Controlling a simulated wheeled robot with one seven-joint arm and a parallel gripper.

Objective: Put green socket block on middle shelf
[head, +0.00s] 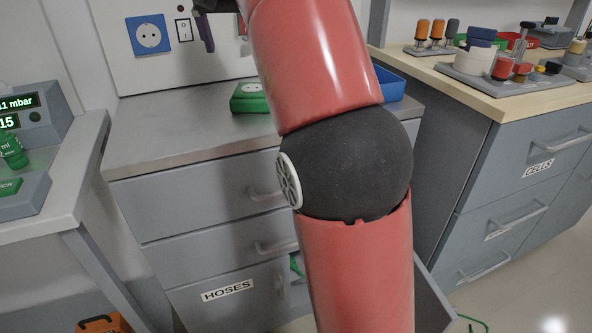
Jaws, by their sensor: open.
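The green block (249,98), with a pale patch on top, lies on the grey counter (170,130) below the wall panel. My red arm crosses in front and may hide its right end. A dark finger-like part of my gripper (205,30) shows at the top edge, above and left of the green block and apart from it in the picture. The rest of my gripper is hidden by my arm or out of frame. I cannot make out a middle shelf.
A blue tray (391,84) is partly hidden behind my arm on the counter. The wall panel has a blue socket (149,36) and a switch (184,29). A wooden-topped cabinet (500,98) with trays stands right. The counter's left part is clear.

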